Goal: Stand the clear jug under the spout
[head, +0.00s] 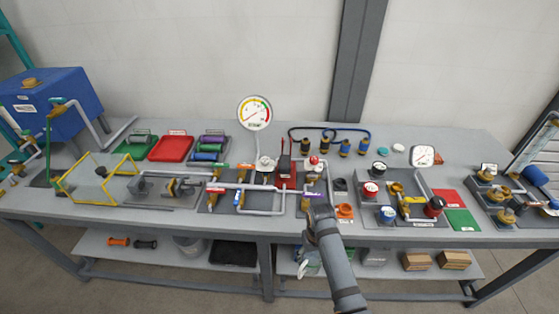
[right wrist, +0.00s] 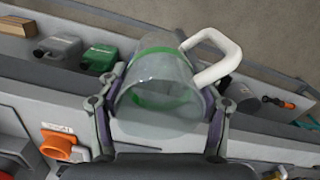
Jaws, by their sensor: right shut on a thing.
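The clear jug (right wrist: 160,75) has green bands and a white handle (right wrist: 222,58). In the right wrist view my right gripper (right wrist: 162,112) is shut on its sides, with one finger on each side. The handle points to the upper right there. In the head view my right arm comes up from the bottom, with its wrist (head: 318,212) at the bench's front edge. Part of what looks like the jug (head: 308,262) shows below that edge, left of my forearm. A small brass tap (head: 305,204) beside the wrist may be the spout; its outlet is hidden. My left gripper is out of view.
An orange fitting (head: 345,211) stands right of the wrist, also in the right wrist view (right wrist: 60,146). Pipes and a red pump (head: 286,172) stand behind. The lower shelf holds a green container (right wrist: 101,58), a grey one (right wrist: 58,48) and brown boxes (head: 416,261).

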